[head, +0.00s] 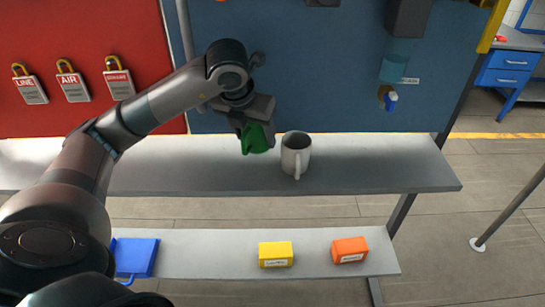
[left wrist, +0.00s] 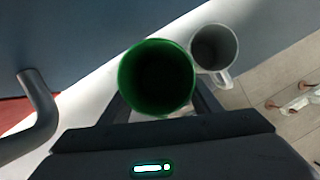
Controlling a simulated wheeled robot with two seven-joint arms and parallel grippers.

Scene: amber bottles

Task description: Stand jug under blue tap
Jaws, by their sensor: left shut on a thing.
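My left gripper (head: 252,128) is shut on a green round vessel (head: 258,138), above or on the grey bench; I cannot tell if it touches the surface. In the left wrist view the green vessel (left wrist: 157,78) shows its open, dark inside. A pale grey vessel with a handle (head: 296,155) stands upright on the bench just right of it, and it also shows in the left wrist view (left wrist: 214,50). I cannot tell which vessel is the jug. A small brass and blue tap (head: 390,97) is on the blue wall panel, farther right. My right gripper is out of view.
The grey bench (head: 400,165) is clear to the right of the pale vessel, below the tap. A lower shelf (head: 210,250) holds a blue item (head: 135,257), a yellow box (head: 275,254) and an orange box (head: 349,250). A teal item (head: 393,68) is above the tap.

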